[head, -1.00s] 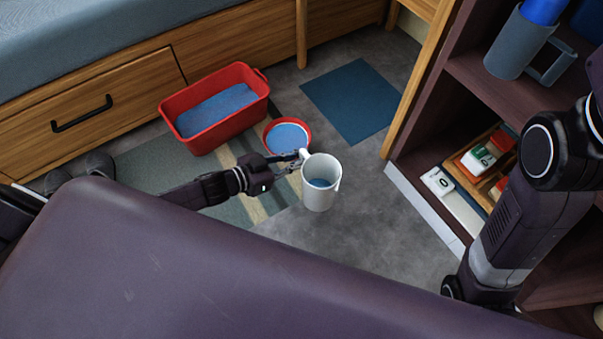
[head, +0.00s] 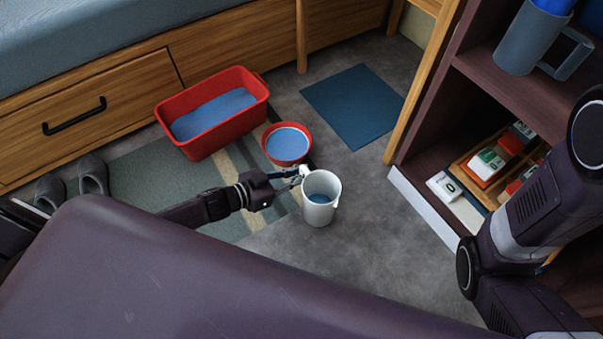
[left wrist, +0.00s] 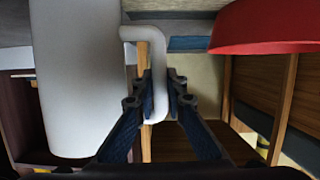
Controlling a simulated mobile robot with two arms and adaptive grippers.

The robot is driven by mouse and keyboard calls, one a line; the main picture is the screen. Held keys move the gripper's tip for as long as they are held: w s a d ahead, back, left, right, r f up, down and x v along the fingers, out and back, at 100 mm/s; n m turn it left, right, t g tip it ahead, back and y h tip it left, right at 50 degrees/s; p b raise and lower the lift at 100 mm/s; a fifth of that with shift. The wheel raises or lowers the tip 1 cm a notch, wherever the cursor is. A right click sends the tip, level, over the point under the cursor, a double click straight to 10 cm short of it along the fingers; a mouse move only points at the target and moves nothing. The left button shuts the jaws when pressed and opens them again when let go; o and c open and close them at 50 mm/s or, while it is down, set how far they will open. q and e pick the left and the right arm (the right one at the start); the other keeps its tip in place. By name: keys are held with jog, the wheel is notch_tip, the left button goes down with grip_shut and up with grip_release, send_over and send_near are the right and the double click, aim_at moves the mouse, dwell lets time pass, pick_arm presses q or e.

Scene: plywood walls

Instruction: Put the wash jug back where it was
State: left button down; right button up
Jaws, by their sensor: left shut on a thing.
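The white wash jug (head: 320,211) is upright, with blue liquid or a blue inside showing low in it. My left gripper (head: 297,177) is shut on its handle, from the left. In the left wrist view, the two dark fingers (left wrist: 163,100) close on either side of the white handle (left wrist: 158,60), and the jug's wall (left wrist: 78,80) fills the left part. From the head view I cannot tell whether the jug's base touches the floor. My right arm shows at the right, but its gripper is out of view.
A red round bowl (head: 287,159) stands just behind the jug, with a red tub (head: 220,138) behind left, both holding blue. A blue mat (head: 355,105) lies behind. A shelf (head: 515,95) with a grey jug (head: 530,40) stands at right. Grey floor right of the jug is clear.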

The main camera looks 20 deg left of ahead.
pick_arm(q)
jog(key=c, duration=2)
grip_release()
jog(key=shift+f, duration=0.1)
jog(key=shift+o, duration=0.2)
